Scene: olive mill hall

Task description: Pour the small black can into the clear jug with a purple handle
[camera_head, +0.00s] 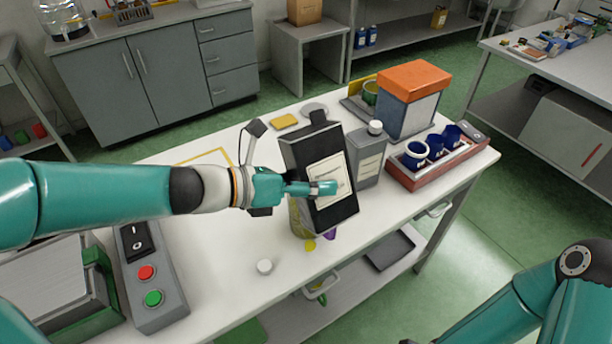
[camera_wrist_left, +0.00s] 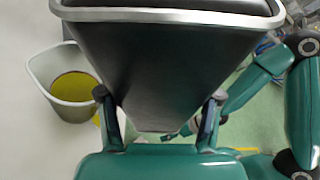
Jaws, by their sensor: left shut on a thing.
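The black can (camera_head: 322,182), with a pale label, is held above the table and leans in the head view. My left gripper (camera_head: 322,189) is shut on its sides. In the left wrist view the can (camera_wrist_left: 150,65) fills the middle, between the fingers, with its pale rim at the top. The clear jug (camera_head: 298,218) is mostly hidden behind the can; a bit of purple shows below. In the left wrist view a container with yellow liquid (camera_wrist_left: 68,88), seemingly the jug, stands left of the can. I see no stream.
A grey can with a white cap (camera_head: 369,160) stands close right of the black can. Further right are a red tray (camera_head: 440,170) with blue cups and an orange-lidded box (camera_head: 408,100). A white cap (camera_head: 264,266) lies in front; a switch box (camera_head: 150,275) is left.

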